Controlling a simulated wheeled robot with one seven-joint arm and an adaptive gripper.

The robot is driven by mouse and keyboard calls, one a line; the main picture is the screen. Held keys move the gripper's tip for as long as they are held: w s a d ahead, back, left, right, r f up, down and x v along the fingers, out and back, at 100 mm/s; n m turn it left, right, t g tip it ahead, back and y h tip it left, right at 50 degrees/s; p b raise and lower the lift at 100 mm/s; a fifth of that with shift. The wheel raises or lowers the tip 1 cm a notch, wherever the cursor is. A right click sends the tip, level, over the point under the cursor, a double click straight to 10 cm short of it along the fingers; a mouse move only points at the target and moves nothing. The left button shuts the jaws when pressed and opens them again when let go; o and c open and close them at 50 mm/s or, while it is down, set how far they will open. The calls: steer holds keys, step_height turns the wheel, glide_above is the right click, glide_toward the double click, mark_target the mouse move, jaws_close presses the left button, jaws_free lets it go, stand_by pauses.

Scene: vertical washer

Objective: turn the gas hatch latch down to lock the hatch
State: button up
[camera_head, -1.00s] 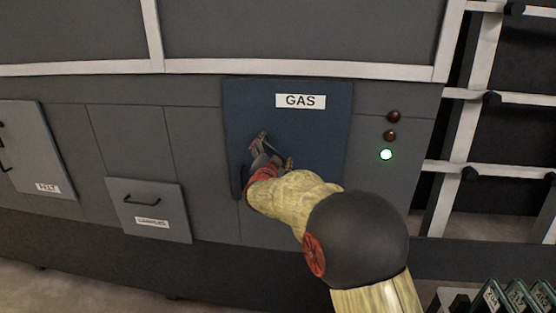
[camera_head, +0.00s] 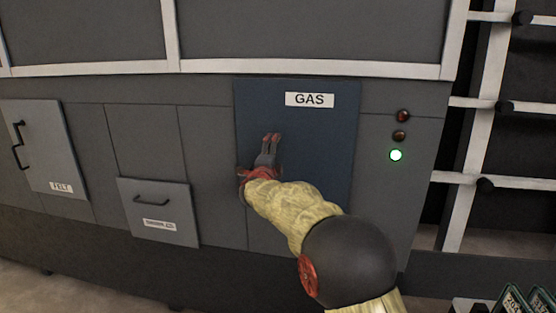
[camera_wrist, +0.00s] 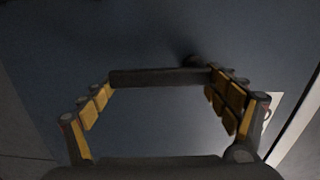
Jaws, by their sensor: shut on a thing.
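The gas hatch (camera_head: 320,135) is a dark blue panel with a white GAS label (camera_head: 309,100), flush in the grey cabinet front. My gripper (camera_head: 271,137) is at the left half of the hatch, fingers pointing up in the head view. In the wrist view a dark latch bar (camera_wrist: 155,77) lies across the picture between the two yellow-padded fingers, with a round pivot (camera_wrist: 194,61) near its right end. The fingers are shut on this bar at its two ends. In the head view my gripper and arm hide the latch, so its angle there cannot be told.
A drawer (camera_head: 160,212) and a FELT door (camera_head: 40,148) with handles are to the left. A white-framed rack (camera_head: 470,140) stands at the far right.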

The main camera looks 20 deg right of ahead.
steer(key=shift+w+a+f+m+b, duration=0.15)
steer(key=shift+m+b, duration=0.15)
steer(key=shift+m, duration=0.2)
steer(key=o, duration=1.5)
steer(key=shift+o, duration=0.2)
steer(key=v, duration=1.2)
